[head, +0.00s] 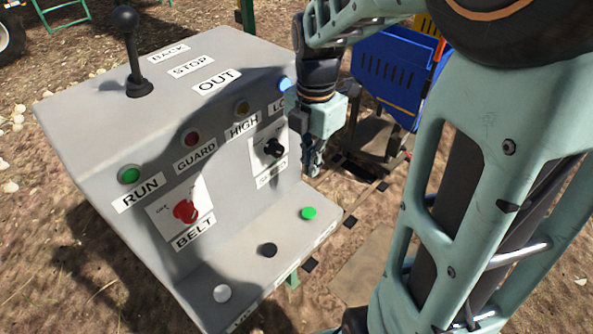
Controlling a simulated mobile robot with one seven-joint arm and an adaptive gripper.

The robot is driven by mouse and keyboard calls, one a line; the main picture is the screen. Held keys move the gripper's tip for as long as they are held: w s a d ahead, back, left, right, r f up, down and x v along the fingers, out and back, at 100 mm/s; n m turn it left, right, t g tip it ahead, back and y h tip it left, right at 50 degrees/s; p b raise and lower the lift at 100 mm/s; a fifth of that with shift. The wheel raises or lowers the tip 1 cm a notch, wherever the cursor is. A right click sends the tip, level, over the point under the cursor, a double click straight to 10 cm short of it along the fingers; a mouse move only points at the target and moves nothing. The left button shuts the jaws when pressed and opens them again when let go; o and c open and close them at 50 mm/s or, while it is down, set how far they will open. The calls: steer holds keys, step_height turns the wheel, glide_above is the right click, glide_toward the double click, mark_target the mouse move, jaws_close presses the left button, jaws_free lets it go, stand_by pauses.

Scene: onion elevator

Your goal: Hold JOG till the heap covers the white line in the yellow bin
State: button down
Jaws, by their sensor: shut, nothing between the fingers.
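My gripper (313,170) is shut and empty, pointing down beside the right end of the grey control panel (110,140). It looks to be above the low front ledge, apart from the buttons. The ledge carries a green button (308,213), a black button (268,250) and a white button (222,293). No JOG label is readable; the ledge's front lettering is cut off or too small. A yellow piece (430,27) shows behind my arm at the upper right; I cannot tell if it is the yellow bin. No white line or heap is in view.
The panel has a black lever (125,20), a red BELT switch (185,211), a black knob (273,148), and RUN (129,175), GUARD (193,139) and HIGH (242,107) lamps. A blue lamp (284,84) looks lit. A blue bin (392,75) stands behind my gripper.

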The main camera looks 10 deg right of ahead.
mark_target(309, 211)
stand_by(0.3)
step_height(309, 211, down, 14)
steer(key=shift+f+b, duration=0.1)
steer(key=shift+b, duration=0.6)
